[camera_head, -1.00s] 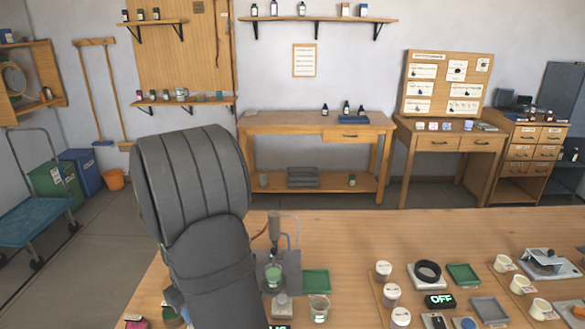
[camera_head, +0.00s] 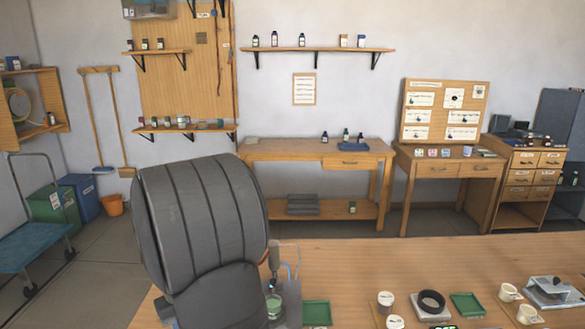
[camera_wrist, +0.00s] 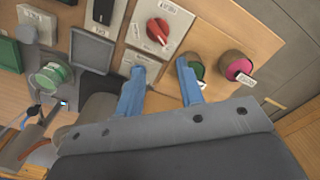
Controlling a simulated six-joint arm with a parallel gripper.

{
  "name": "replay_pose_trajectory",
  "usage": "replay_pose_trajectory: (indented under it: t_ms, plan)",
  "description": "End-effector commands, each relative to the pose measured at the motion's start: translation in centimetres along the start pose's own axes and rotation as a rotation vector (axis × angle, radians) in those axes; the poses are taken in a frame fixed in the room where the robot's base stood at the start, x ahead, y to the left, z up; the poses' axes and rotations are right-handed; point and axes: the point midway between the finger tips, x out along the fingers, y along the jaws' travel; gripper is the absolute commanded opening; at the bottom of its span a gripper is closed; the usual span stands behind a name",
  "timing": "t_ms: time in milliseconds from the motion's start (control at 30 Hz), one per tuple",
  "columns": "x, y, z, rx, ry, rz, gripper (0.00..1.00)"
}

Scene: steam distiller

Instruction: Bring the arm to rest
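My gripper (camera_wrist: 160,68) shows in the wrist view with its two blue fingers apart and nothing between them. It hangs over the workbench near a red knob (camera_wrist: 158,30) on a pale panel and two small jars, one with a green top (camera_wrist: 196,68) and one with a pink top (camera_wrist: 238,68). In the head view my dark grey arm fills the lower left middle, and the gripper is not visible there. The distiller apparatus (camera_head: 274,258) stands just right of my arm, with a vessel of green liquid (camera_head: 274,303) at its base, partly cut off.
The workbench (camera_head: 400,262) holds a green tray (camera_head: 317,313), another green tray (camera_head: 467,304), a black ring on a plate (camera_head: 431,302), cups (camera_head: 509,292) and a metal device (camera_head: 548,290). A back table (camera_head: 290,151) stands beyond a floor gap. A blue trolley (camera_head: 30,250) is at left.

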Motion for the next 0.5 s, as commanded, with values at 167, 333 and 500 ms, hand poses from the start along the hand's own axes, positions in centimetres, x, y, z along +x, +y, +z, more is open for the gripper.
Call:
replay_pose_trajectory:
  t_ms: [167,333,500]
  plan:
    - [3.8,0.0,0.5,0.12,-0.005,0.0,0.35]
    - [7.2,-0.1,1.1,0.237,-0.006,0.0,0.35]
    - [10.3,-0.1,2.0,0.351,-0.005,0.0,0.35]
